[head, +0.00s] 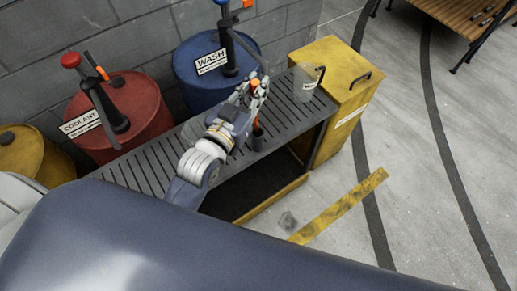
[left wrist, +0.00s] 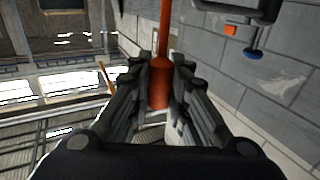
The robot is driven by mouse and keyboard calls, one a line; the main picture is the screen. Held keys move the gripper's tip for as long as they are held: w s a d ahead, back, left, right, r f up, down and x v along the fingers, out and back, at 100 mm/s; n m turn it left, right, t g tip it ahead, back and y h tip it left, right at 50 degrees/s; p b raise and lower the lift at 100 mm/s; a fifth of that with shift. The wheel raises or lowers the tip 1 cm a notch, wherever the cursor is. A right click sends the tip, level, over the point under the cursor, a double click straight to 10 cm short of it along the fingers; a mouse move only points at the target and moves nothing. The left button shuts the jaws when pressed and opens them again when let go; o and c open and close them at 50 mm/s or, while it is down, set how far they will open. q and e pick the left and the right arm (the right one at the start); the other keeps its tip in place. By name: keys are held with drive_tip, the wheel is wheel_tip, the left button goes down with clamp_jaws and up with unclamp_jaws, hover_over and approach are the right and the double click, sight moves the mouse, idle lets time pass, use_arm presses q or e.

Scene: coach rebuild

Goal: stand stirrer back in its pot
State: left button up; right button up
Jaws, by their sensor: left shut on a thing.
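My left gripper (head: 256,92) is shut on the stirrer, an orange rod with a thicker part between the fingers in the left wrist view (left wrist: 160,82). A clear pot-like container with a white label (head: 306,84) stands at the bench's far right end, apart from the stirrer. The stirrer is not in it. My right gripper is not in view.
The slatted grey bench (head: 150,165) runs along the drums. A red coolant drum (head: 145,105) and a blue wash drum (head: 195,85) with pumps stand behind it. A yellow cabinet (head: 340,85) closes its right end. A yellow strip (head: 340,205) marks the floor.

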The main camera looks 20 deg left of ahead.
use_arm(q)
drive_tip(key=shift+w+f, duration=0.25)
drive_tip(key=shift+w, duration=0.05)
wheel_tip(320, 180, down, 10)
drive_tip(key=shift+r, duration=0.15)
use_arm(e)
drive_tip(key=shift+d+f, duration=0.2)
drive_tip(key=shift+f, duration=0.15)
use_arm(q)
drive_tip(key=shift+w+d+b, duration=0.1)
drive_tip(key=shift+b, duration=0.2)
drive_tip(key=o, duration=0.8)
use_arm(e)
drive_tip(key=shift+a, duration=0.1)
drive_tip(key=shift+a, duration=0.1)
